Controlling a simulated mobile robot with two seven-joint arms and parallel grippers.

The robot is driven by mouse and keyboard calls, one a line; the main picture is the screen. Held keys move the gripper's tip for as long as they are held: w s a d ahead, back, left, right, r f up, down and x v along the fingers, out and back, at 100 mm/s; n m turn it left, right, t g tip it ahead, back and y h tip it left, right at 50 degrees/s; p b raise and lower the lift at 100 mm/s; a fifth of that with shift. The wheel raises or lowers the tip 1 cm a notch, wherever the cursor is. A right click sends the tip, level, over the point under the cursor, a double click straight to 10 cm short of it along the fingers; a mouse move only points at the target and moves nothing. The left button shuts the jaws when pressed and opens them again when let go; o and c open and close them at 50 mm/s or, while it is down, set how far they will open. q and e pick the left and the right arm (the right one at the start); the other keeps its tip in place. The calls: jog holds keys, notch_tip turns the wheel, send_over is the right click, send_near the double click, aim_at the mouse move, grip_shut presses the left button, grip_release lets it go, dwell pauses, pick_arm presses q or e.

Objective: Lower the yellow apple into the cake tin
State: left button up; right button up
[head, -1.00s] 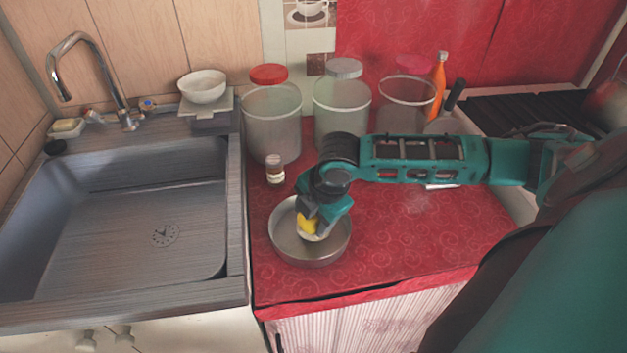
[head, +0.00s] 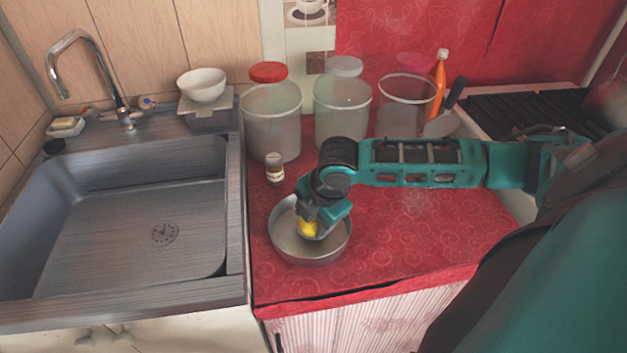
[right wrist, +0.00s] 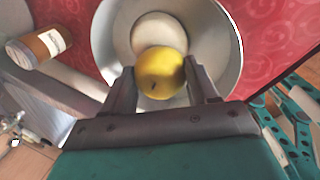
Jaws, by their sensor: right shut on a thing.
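The yellow apple (head: 308,229) is held at the cake tin (head: 284,247), a round grey metal pan on the red counter. My right gripper (right wrist: 160,78) is shut on the apple (right wrist: 160,70), one finger on each side, pointing down over the tin's inside. In the right wrist view the cake tin (right wrist: 226,50) surrounds the apple on the far side. A pale round patch shows inside it behind the apple; I cannot tell what it is. Whether the apple touches the tin's floor is hidden. My left gripper is out of view.
A small jar (head: 274,167) stands behind the tin. Large clear canisters (head: 272,125) line the wall. The sink (head: 130,220) lies to the left. An orange bottle (head: 439,78) stands at the back right. The red counter (head: 420,240) is clear right of the tin.

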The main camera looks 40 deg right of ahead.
jog(key=o, duration=1.2)
jog(key=shift+c, duration=0.2)
jog(key=p+v, duration=0.2)
jog(key=v, duration=1.1)
